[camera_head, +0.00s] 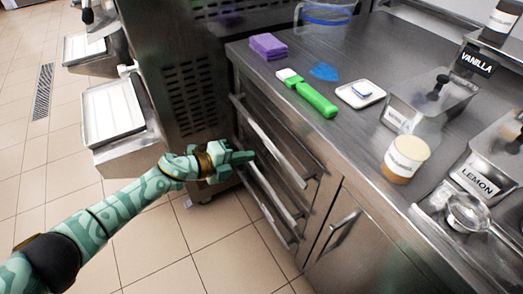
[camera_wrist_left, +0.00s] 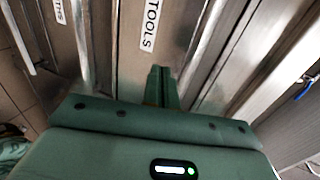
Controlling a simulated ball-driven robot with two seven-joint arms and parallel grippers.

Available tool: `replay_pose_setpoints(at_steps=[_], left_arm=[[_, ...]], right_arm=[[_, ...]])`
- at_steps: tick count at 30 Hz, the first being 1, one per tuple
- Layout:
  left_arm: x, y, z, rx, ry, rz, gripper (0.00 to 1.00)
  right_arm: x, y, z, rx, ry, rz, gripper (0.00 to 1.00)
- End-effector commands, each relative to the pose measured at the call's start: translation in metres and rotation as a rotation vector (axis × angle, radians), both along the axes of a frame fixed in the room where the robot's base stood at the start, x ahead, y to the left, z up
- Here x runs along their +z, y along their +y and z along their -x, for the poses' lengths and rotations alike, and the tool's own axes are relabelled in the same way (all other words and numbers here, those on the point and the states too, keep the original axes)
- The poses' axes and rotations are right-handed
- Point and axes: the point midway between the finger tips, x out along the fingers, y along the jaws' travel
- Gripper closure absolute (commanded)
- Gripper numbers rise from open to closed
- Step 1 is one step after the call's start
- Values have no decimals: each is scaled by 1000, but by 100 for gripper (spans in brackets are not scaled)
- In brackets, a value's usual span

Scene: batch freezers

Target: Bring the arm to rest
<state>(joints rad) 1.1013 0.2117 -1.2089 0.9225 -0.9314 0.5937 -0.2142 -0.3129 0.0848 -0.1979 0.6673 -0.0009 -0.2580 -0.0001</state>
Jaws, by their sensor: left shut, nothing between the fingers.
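My left arm (camera_head: 110,212) is green and patterned and reaches in from the lower left in the head view. My left gripper (camera_head: 243,157) is shut and empty, in front of the steel drawers (camera_head: 275,165) below the counter top. In the left wrist view, the shut fingers (camera_wrist_left: 161,86) point toward a drawer front with a label reading TOOLS (camera_wrist_left: 151,25). I cannot tell whether the fingertips touch the drawer front or handle. My right gripper is in neither view.
The steel counter (camera_head: 345,130) holds a purple sponge (camera_head: 268,46), a green-handled brush (camera_head: 316,100), a blue item (camera_head: 324,71), a white dish (camera_head: 360,94), a labelled tub (camera_head: 404,158) and steel containers. Machines with white trays (camera_head: 112,111) stand at left. The tiled floor (camera_head: 190,245) is clear.

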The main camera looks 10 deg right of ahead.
Motion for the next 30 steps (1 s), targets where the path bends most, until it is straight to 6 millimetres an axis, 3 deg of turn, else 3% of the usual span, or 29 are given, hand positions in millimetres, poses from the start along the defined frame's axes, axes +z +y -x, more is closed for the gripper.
replay_pose_setpoints(at_steps=[1,9,20,23,26,28,30], left_arm=[[13,12,5,0,-6,0,100],[20,51,20,-2,0,0,100],[18,60,16,35,6,-1,100],[21,76,-10,175,29,28,100],[28,110,-46,419,103,124,100],[3,147,-48,654,248,214,100],[-32,176,-33,831,381,269,100]], right_arm=[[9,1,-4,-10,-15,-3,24],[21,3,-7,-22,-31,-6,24],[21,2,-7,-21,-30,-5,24],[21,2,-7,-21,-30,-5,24],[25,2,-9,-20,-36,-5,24],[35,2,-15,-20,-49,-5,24],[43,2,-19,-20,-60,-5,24]])
